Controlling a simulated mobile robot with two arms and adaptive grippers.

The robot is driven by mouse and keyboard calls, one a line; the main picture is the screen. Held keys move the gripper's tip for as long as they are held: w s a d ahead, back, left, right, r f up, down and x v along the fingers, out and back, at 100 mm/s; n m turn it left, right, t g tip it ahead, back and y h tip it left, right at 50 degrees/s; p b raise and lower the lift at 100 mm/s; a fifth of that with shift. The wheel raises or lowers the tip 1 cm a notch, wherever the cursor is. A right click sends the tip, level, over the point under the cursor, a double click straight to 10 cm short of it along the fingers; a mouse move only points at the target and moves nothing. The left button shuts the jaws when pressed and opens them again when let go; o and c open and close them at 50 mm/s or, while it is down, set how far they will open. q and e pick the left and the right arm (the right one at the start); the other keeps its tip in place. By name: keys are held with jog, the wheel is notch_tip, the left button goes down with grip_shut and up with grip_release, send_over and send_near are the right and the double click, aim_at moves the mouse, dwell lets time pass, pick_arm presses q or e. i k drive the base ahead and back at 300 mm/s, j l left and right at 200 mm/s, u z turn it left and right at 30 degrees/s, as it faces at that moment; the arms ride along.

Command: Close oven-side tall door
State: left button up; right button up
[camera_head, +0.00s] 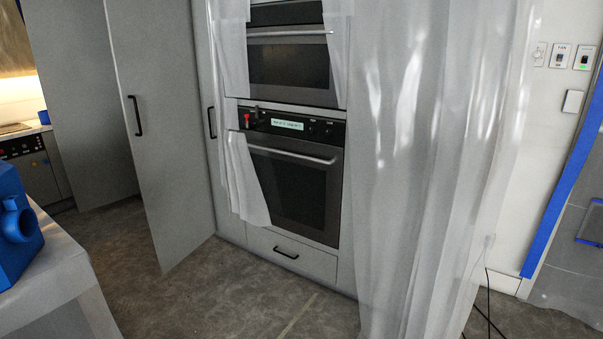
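The oven-side tall door (160,120) is a grey panel with a black bar handle (134,115) near its left edge. It stands swung out from the cabinet, with its right edge close to the oven cabinet and its lower corner out over the floor. The wall ovens (290,185) are to its right, partly covered by clear plastic sheeting. A second black handle (211,122) is on the narrow panel between the door and the ovens. Neither of my grippers is in view.
Plastic sheeting (430,170) hangs to the floor at the right. A covered surface with a blue object (14,220) stands at the left front. Another grey panel (78,95) is behind the door at left. The floor (225,295) in front is open. Dark cables (488,305) lie at lower right.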

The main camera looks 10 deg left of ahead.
aim_at(152, 41)
jog(key=i+j+u, duration=0.2)
jog(key=i+u, duration=0.2)
jog(key=i, duration=0.25)
jog(key=i+u, duration=0.4)
jog(key=i, duration=0.25)
jog(key=i+l+u, duration=0.15)
jog(key=i+u, duration=0.25)
jog(key=i, duration=0.3)
